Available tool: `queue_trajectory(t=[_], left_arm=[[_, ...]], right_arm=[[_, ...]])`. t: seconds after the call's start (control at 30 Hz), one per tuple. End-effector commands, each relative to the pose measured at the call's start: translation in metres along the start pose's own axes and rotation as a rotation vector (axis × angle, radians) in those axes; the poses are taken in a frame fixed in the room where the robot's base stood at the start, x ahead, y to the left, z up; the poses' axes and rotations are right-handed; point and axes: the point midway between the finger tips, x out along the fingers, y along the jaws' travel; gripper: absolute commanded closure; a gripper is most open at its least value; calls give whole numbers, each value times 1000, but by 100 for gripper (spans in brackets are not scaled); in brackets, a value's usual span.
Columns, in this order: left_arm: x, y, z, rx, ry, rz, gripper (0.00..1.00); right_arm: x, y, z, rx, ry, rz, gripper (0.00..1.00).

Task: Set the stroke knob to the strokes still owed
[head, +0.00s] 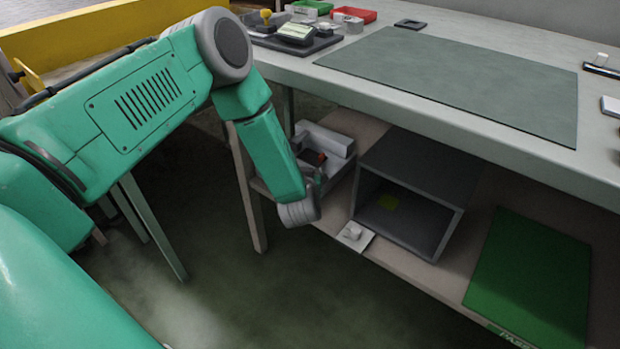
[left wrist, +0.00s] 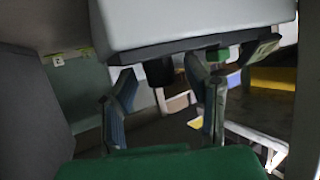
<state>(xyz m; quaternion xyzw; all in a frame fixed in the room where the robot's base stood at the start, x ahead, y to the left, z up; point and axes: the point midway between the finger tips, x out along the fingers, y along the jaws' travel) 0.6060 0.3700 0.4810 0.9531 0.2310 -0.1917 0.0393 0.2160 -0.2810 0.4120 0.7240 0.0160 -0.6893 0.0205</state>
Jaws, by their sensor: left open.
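A small pale knob on a light square plate (head: 353,236) sits at the front edge of the lower shelf, in front of the dark open box; it may be the stroke knob, but its markings are too small to read. My left arm reaches down to the left of it in the head view, with the wrist end left of the plate and apart from it. The fingers are mostly hidden there. In the left wrist view my left gripper (left wrist: 165,122) is open, with nothing visible between its fingers. My right gripper is out of view.
A dark open-fronted box (head: 435,180) with a yellow patch inside stands on the lower shelf (head: 473,215). The worktop overhangs with a grey mat (head: 470,85).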

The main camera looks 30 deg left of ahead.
Motion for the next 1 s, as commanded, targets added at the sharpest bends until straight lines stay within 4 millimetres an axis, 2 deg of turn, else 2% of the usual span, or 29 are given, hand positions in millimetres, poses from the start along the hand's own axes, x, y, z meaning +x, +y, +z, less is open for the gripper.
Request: queue_trajectory(t=[0.1,0.37,0.5,1.0], left_arm=[[6,-1,0,-1,0,-1,57],[6,0,0,-1,-1,0,57],[6,0,0,-1,0,0,100],[6,-1,-1,31,0,72,100]], right_arm=[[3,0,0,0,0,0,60],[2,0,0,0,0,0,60],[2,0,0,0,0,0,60],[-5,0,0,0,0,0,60]])
